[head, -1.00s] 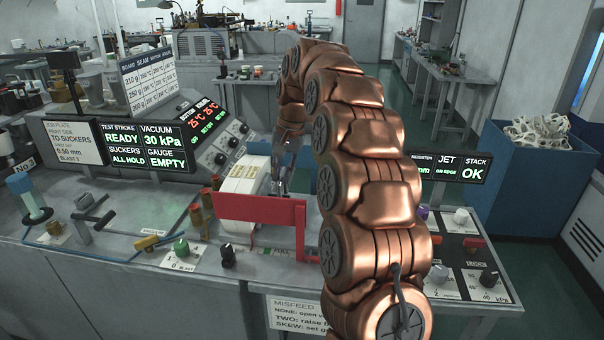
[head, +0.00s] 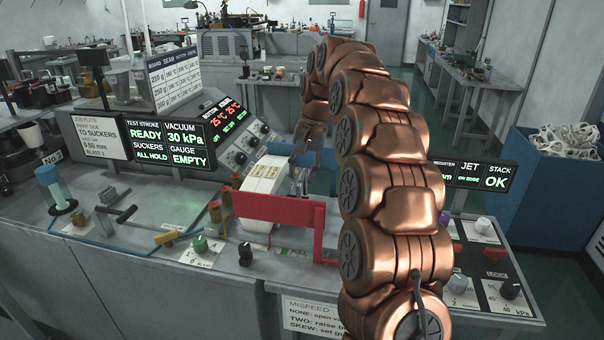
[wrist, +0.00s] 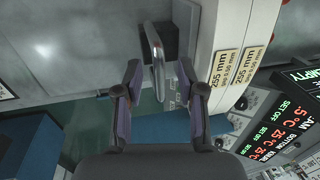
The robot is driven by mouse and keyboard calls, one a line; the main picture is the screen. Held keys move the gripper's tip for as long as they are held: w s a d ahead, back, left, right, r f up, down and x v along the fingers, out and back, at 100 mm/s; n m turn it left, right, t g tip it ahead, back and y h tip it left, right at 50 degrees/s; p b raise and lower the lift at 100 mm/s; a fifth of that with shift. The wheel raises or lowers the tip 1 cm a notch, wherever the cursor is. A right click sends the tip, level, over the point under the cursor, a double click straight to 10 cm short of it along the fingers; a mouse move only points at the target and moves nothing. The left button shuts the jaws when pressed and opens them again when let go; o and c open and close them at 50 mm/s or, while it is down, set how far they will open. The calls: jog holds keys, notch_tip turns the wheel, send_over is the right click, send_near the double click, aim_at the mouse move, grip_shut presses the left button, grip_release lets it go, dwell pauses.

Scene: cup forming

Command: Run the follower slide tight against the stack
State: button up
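The white stack housing (head: 262,184), with yellow "255 mm" labels, stands on the machine bench behind a red bracket (head: 280,209). It also shows in the wrist view (wrist: 232,40). A bright metal handle (wrist: 154,50) on a dark block stands beside it; I take it as the follower slide's handle. My gripper (wrist: 160,82) is open, with a finger on each side of the handle's near end. I cannot tell whether either finger touches it. In the head view my gripper (head: 298,182) is just right of the housing and small. The slide's contact with the stack is hidden.
Status panels (head: 167,144) read READY, ALL HOLD and EMPTY; another panel (head: 478,176) reads STACK OK. Knobs and levers line the bench front, including a green knob (head: 200,243) and a black knob (head: 245,253). A blue bin (head: 550,190) stands at right.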

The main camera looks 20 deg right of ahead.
notch_tip(320, 180, up, 6)
jog(key=d, duration=0.1)
jog(key=shift+s+r, duration=0.15)
jog(key=shift+s, duration=0.25)
dwell(0.5)
jog(key=s+a+n, duration=0.1)
jog(key=s+a, duration=0.1)
jog(key=s, duration=0.1)
jog(key=s+a, duration=0.2)
jog(key=s+a+f+n, duration=0.1)
jog(key=s+a, duration=0.2)
jog(key=shift+s+a+n+g, duration=0.1)
jog(key=shift+s+n+g, duration=0.2)
jog(key=shift+s+g, duration=0.1)
jog(key=s+a+f+n, duration=0.1)
jog(key=s+f, duration=0.4)
jog(key=s, duration=0.6)
jog(key=s+a+f+n+g+h, duration=0.1)
jog(key=s+f, duration=0.4)
jog(key=s, duration=0.6)
jog(key=s+a+f+n+g, duration=0.1)
jog(key=s+f, duration=0.4)
jog(key=s, duration=0.6)
jog(key=shift+a+f+n+h, duration=0.25)
jog(key=shift+a+n+h, duration=0.15)
jog(key=shift+a+n, duration=0.7)
